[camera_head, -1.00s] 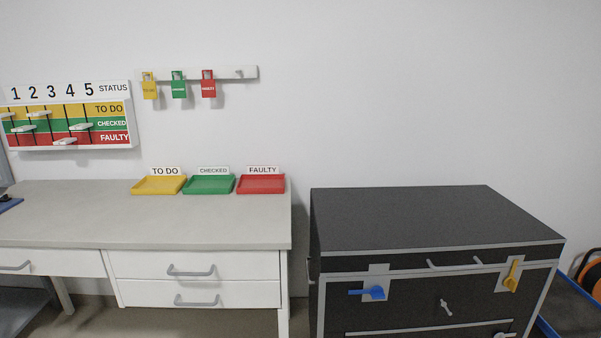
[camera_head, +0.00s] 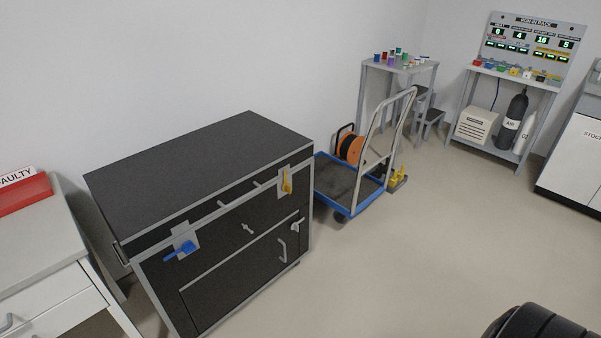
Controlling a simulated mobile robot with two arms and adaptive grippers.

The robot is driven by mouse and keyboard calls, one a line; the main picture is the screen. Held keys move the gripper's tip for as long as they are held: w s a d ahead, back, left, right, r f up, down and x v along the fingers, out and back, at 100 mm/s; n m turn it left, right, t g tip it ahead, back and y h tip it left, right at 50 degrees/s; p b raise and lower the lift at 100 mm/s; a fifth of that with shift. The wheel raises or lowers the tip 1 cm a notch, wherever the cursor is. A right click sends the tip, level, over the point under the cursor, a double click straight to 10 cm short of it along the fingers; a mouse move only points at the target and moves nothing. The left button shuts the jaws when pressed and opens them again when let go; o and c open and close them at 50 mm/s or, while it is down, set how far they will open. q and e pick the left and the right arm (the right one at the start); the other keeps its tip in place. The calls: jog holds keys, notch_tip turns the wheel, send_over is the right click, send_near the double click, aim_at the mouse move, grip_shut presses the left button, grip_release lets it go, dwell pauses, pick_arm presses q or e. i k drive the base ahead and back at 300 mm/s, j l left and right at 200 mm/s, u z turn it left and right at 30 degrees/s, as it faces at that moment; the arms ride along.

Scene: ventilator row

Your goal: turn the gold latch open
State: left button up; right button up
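The gold latch (camera_head: 286,182) is on a grey plate near the right end of the front of a black case (camera_head: 205,165) with grey edges. Its lever stands close to upright. A blue latch (camera_head: 182,249) on a similar plate is at the left of the same front, with its lever lying nearly level. Neither of my grippers shows in the head view.
A white desk (camera_head: 45,245) with a red tray (camera_head: 22,193) stands left of the case. A blue-edged trolley (camera_head: 350,190) with an orange reel (camera_head: 350,148) stands close on its right. A black rounded object (camera_head: 540,322) is at the bottom right. The floor (camera_head: 400,260) before the case is clear.

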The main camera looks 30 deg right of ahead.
aim_at(287, 188)
jog(key=z, duration=0.95)
